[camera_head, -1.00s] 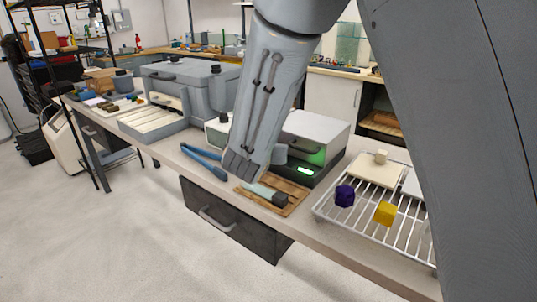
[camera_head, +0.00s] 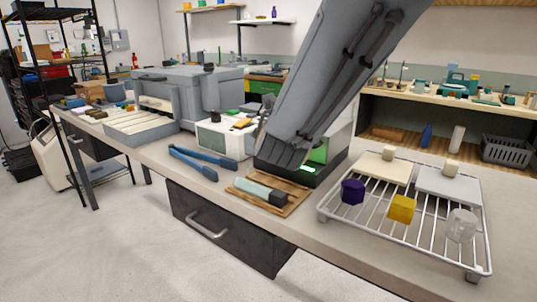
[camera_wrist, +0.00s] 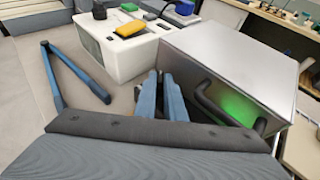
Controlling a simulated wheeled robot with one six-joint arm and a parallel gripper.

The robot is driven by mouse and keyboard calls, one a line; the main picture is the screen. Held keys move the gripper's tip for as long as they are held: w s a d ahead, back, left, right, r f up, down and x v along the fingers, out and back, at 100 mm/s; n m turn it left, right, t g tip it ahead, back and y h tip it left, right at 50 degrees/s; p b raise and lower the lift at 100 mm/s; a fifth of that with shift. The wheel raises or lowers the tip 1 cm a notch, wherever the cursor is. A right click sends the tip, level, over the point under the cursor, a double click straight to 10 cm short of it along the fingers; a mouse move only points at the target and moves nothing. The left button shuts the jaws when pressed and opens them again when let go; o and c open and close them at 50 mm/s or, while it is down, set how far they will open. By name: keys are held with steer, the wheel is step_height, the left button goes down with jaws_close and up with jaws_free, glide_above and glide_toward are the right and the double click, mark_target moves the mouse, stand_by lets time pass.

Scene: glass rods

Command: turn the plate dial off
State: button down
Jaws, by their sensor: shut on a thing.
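The plate unit (camera_head: 330,168) has a dark base with a lit green display (camera_head: 308,169), beside the wooden board on the bench. My gripper's fingers (camera_wrist: 160,92) show in the wrist view, close together at the left of a silver box with a dark handle (camera_wrist: 215,105). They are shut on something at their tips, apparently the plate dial. The dial itself is hidden by the fingers, and in the head view my arm covers that spot. A green glow (camera_wrist: 238,104) shows on the box front behind the handle.
Blue tongs (camera_head: 205,163) lie to the left. A wooden board (camera_head: 298,203) holds a pale-handled tool (camera_head: 258,191). A white box (camera_head: 220,137) stands behind. A wire rack (camera_head: 375,230) at right holds purple (camera_head: 352,191) and yellow (camera_head: 401,209) blocks and a clear cup (camera_head: 461,225).

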steer(key=shift+w+d+f+n+y+b, duration=0.15)
steer(key=shift+n+y+b, duration=0.25)
steer(key=shift+b, duration=1.75)
steer(key=shift+d+n+y+b, duration=0.1)
steer(key=shift+n+y+b, duration=0.25)
steer(key=shift+b, duration=1.8)
steer(key=shift+d+r+n+y+b, duration=0.1)
steer(key=shift+r+n+y+b, duration=0.35)
steer(key=shift+b, duration=1.8)
steer(key=shift+f, duration=0.15)
steer(key=c, duration=1.8)
jaws_free()
steer(key=shift+c, duration=0.2)
steer(key=shift+f, duration=0.1)
steer(key=p, duration=0.4)
steer(key=m+h+p, duration=0.1)
steer(key=p, duration=0.4)
steer(key=shift+s+a+m+h, duration=0.2)
steer(key=shift+m+h, duration=0.1)
steer(key=m+h+p, duration=0.1)
steer(key=p, duration=0.3)
steer(key=h+p, duration=0.1)
steer(key=p, duration=0.4)
steer(key=shift+a+m, duration=0.3)
steer(key=shift+m, duration=0.1)
